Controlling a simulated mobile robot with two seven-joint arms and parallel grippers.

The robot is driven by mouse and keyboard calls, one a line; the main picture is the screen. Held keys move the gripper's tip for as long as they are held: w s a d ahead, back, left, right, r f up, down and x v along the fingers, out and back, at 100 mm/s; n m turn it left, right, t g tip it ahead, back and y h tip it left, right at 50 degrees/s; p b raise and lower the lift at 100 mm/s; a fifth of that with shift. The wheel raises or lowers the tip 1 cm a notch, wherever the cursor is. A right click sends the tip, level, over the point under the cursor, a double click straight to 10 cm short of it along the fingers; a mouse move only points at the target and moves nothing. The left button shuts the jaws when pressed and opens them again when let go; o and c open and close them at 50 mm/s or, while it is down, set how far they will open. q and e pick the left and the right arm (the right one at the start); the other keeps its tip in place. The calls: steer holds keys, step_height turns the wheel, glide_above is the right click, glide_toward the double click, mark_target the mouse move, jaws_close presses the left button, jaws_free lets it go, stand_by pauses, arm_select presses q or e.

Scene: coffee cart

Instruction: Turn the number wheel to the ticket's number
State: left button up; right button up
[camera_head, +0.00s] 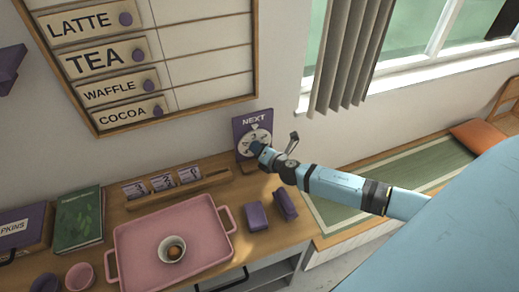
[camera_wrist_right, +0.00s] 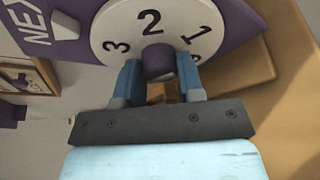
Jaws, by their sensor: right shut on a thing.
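The number wheel (camera_head: 250,141) is a pale disc on a purple stand marked NEXT (camera_head: 254,121), at the back right of the counter. In the right wrist view the wheel (camera_wrist_right: 150,22) shows 3, 2 and 1, with another digit partly hidden. The 3 lies nearest the white marker (camera_wrist_right: 66,25) beside the word NEXT. My right gripper (camera_head: 257,148) has its blue fingers (camera_wrist_right: 160,78) on either side of the dark purple centre knob (camera_wrist_right: 159,60), shut on it. Small purple tickets (camera_head: 162,182) stand in a wooden rack; their numbers are too small to read surely. My left gripper is out of view.
A pink tray (camera_head: 135,238) holding a small bowl (camera_head: 172,249) lies in front of the ticket rack (camera_head: 185,189). Two purple blocks (camera_head: 257,216) lie right of it. A menu board (camera_head: 205,45) hangs above.

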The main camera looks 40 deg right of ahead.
steer(key=shift+f+m+b, duration=0.3)
steer(key=shift+f+b, duration=0.05)
steer(key=shift+b, duration=0.5)
steer(key=shift+r+b, duration=0.1)
steer(key=shift+b, duration=0.25)
steer(key=shift+r+m, duration=0.15)
steer(key=shift+m, duration=0.15)
steer(key=o, duration=0.9)
